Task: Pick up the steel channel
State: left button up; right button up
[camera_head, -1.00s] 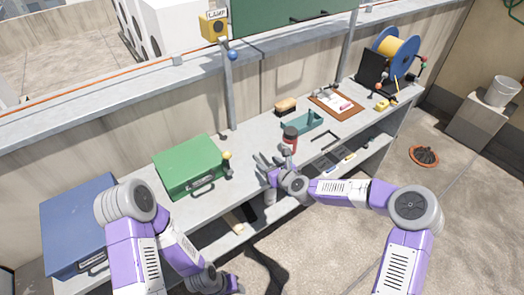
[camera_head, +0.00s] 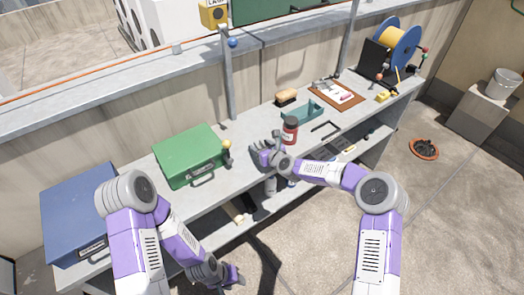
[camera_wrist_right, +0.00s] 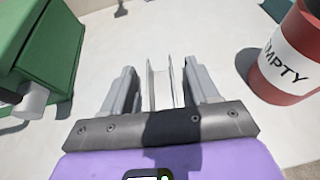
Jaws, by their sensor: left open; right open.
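The steel channel (camera_wrist_right: 164,88) is a pale grey U-shaped strip on the bench top. In the right wrist view it lies between the two fingers of my right gripper (camera_wrist_right: 160,78), pointing away from the palm. The fingers are open, with a gap visible at the left side; contact on the right cannot be told. In the head view my right gripper (camera_head: 262,154) is low over the bench, left of the red can, and I cannot make out the channel there. My left gripper (camera_head: 236,277) is open and empty, low in front of the bench.
A red and white can (camera_head: 290,131) marked EMPTY stands close right of my right gripper. A green case (camera_head: 188,155) is to the left, with a blue case (camera_head: 75,225) beyond it. A teal tray (camera_head: 303,112) and black hex key (camera_head: 326,129) lie farther right.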

jog(key=c, duration=1.1)
grip_shut()
jog(key=shift+r, duration=0.15)
